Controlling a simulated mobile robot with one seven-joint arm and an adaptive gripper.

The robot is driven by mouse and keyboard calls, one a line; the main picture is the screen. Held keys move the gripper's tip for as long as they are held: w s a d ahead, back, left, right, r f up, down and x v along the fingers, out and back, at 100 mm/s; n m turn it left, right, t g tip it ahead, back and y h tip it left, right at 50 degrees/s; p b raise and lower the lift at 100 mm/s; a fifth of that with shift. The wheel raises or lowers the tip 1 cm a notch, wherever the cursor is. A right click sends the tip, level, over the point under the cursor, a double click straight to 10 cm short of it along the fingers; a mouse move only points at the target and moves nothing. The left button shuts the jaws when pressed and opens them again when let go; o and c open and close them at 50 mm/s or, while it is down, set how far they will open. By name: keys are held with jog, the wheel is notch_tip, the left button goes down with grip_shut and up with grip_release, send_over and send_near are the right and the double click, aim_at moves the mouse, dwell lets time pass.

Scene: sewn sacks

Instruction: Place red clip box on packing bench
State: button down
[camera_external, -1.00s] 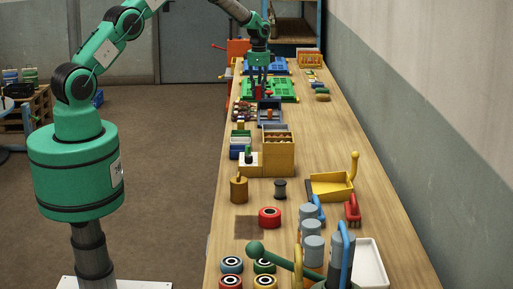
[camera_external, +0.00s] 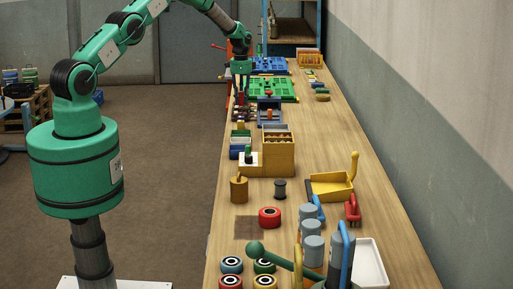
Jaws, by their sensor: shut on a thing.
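My gripper (camera_external: 240,92) is at the far left edge of the long wooden bench (camera_external: 350,150), pointing down beside the green tray. It is shut on a small red thing (camera_external: 240,101), which looks like the red clip box. The thing is tiny in this view and mostly hidden by the fingers. It is low, near a cluster of small dark and red pieces (camera_external: 243,114). I cannot tell whether it touches the bench.
The green tray (camera_external: 273,90) and blue tray (camera_external: 270,66) lie to the right and behind. Red roll (camera_external: 269,217) and grey cylinders (camera_external: 312,249) are in front.

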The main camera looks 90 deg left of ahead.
jog(key=shift+f, duration=0.1)
jog(key=shift+f+p, duration=0.3)
jog(key=shift+f, duration=2.55)
jog(key=shift+s+f, duration=0.1)
jog(key=shift+f, duration=0.05)
jog(key=shift+f, duration=1.95)
jog(key=shift+f, duration=0.2)
jog(key=c, duration=1.5)
grip_release()
jog(key=shift+r, duration=0.1)
jog(key=shift+o, duration=0.2)
jog(key=shift+r+p, duration=0.2)
jog(key=shift+p, duration=0.1)
